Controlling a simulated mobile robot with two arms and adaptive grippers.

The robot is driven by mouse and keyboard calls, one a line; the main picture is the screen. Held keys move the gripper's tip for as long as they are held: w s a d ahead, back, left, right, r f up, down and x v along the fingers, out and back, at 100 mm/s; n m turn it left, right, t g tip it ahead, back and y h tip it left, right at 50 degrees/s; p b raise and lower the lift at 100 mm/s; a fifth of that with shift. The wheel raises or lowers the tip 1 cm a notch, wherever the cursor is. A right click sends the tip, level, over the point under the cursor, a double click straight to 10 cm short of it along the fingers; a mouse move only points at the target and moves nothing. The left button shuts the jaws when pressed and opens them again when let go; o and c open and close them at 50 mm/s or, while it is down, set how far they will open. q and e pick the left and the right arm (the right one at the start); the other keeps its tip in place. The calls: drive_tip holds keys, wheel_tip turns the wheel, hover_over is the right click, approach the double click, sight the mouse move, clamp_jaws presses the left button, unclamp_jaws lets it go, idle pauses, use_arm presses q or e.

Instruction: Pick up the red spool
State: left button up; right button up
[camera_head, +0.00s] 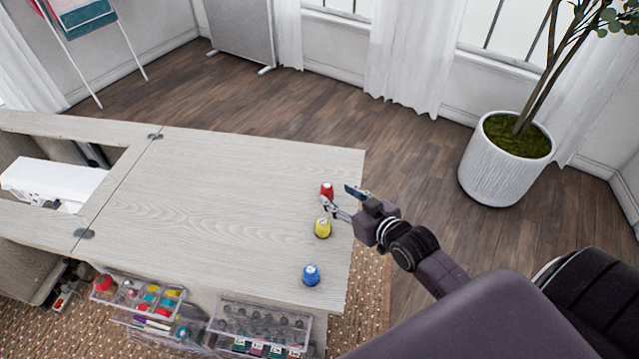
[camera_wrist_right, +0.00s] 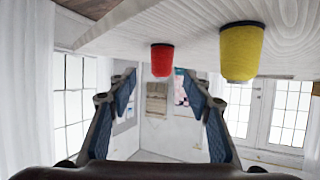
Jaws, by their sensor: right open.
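The red spool (camera_head: 327,188) stands upright near the right end of the pale wooden cabinet top (camera_head: 230,190). In the head view my right gripper (camera_head: 337,198) is open beside it, its fingers pointing at the spool and partly covering its lower side. In the right wrist view, which is upside down, the red spool (camera_wrist_right: 162,61) shows ahead, roughly centred between the open fingers (camera_wrist_right: 160,88) and beyond their tips. Nothing is between the fingers. My left gripper is not in view.
A yellow spool (camera_head: 322,228) stands close to my right gripper, also in the right wrist view (camera_wrist_right: 241,53). A blue spool (camera_head: 311,275) stands nearer the front edge. The middle of the top is clear. A white sewing machine (camera_head: 50,183) sits at the left.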

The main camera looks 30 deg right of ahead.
sight(330, 193)
drive_tip(key=x, duration=0.3)
drive_tip(key=shift+a, duration=0.1)
drive_tip(key=x, duration=0.2)
drive_tip(key=shift+w+f+p, duration=0.25)
drive_tip(key=shift+f+p, duration=0.05)
drive_tip(key=shift+w+a+f, duration=0.1)
drive_tip(key=shift+w+f, duration=0.05)
drive_tip(key=shift+w, duration=0.15)
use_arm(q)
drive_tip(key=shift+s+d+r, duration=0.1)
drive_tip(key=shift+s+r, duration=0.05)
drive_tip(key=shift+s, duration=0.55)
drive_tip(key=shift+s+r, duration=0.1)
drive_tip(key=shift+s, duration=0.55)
use_arm(e)
drive_tip(key=c, duration=1)
